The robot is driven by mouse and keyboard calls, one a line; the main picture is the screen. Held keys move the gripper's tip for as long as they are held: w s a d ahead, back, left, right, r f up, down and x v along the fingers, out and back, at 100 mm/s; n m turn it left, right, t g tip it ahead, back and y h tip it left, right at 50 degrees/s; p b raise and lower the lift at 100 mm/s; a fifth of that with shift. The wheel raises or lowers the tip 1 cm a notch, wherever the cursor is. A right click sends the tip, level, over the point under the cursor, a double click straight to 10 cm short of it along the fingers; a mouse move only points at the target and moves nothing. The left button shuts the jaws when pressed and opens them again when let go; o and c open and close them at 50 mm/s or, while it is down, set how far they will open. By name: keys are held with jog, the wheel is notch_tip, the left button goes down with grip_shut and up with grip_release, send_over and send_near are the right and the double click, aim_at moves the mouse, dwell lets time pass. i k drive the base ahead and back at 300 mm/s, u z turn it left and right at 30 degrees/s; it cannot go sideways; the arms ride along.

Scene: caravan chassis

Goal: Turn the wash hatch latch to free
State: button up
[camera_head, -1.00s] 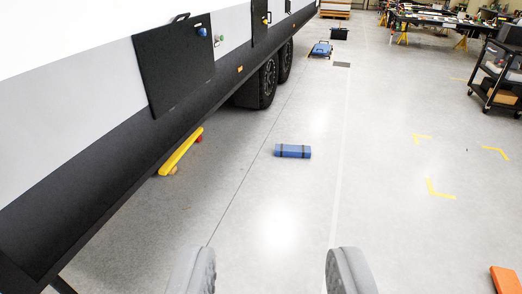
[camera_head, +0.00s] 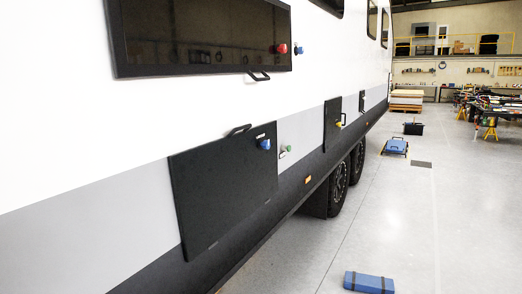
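The caravan side (camera_head: 80,150) fills the left of the view. A black lower hatch (camera_head: 215,190) has a handle on its top edge, a blue knob (camera_head: 264,144) near its upper right corner and a small green knob (camera_head: 288,148) on the wall beside it. A dark glazed upper hatch (camera_head: 190,35) has a red knob (camera_head: 282,48) and a blue knob (camera_head: 299,50) at its right. A farther black hatch (camera_head: 332,125) has a yellow knob (camera_head: 338,124). I cannot tell which one is the wash hatch. My gripper is out of view.
A blue strapped bundle (camera_head: 369,282) lies on the floor at the bottom. Wheels (camera_head: 340,185) stand under the caravan. A blue item (camera_head: 396,147) and a black crate (camera_head: 413,128) sit farther back. The right-hand floor is mostly clear.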

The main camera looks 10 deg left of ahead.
aim_at(266, 145)
jog(key=i, duration=2.6)
jog(key=u, duration=0.45)
